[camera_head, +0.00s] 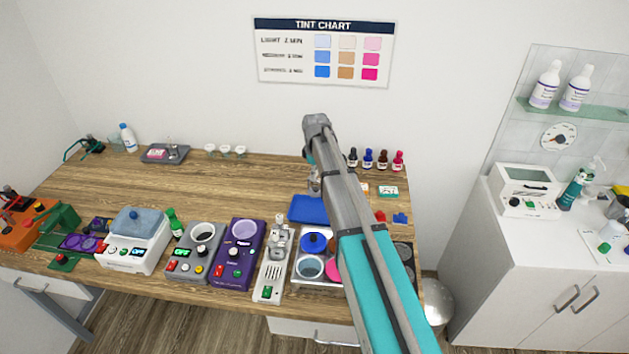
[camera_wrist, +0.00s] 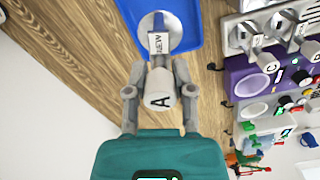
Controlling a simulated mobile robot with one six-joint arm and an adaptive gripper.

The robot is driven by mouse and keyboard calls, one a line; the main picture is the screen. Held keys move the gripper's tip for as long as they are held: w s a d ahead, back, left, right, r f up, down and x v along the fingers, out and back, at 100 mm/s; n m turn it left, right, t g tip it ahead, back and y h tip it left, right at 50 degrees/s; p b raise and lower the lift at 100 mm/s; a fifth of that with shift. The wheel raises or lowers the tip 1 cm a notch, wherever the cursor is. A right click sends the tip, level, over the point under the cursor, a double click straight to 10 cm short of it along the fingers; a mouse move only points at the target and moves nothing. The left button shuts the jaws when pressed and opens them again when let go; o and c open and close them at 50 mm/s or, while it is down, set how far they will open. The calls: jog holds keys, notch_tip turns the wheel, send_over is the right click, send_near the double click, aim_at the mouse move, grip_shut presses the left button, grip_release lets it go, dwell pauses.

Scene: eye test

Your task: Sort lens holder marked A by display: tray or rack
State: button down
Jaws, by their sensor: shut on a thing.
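My gripper (camera_wrist: 160,72) is shut on a grey lens holder (camera_wrist: 160,101) marked A in the wrist view, one finger on each side. Straight beyond it, a round silver piece with a white tag (camera_wrist: 158,43) reading NEW shows against the blue tray (camera_wrist: 187,14). I cannot tell whether this piece belongs to the held holder or whether it touches the tray. In the head view the blue tray (camera_head: 305,209) lies on the wooden table, near my gripper (camera_head: 314,186), which my arm partly hides. I cannot make out a rack for certain.
A white device (camera_head: 131,246), a grey device (camera_head: 196,251) and a purple device (camera_head: 240,253) stand along the table's front; their small displays seem to read OFF. A metal pan tray (camera_head: 296,281) is right of them. Small dark bottles (camera_head: 368,158) stand behind my arm.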

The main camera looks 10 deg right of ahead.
aim_at(319, 180)
jog(key=shift+d, duration=0.2)
jog(key=shift+d+f+b, duration=0.1)
jog(key=shift+f+b, duration=0.3)
jog(key=shift+d+f+n+b, duration=0.2)
jog(key=shift+f+n+b, duration=0.8)
jog(key=shift+n, duration=0.1)
jog(key=shift+f+n, duration=0.1)
jog(key=shift+n, duration=0.3)
jog(key=shift+f, duration=0.1)
jog(key=shift+f+b, duration=3.55)
jog(key=shift+b, duration=0.2)
jog(key=shift+s, duration=0.2)
jog(key=shift+f+b, duration=0.25)
jog(key=shift+b, duration=0.05)
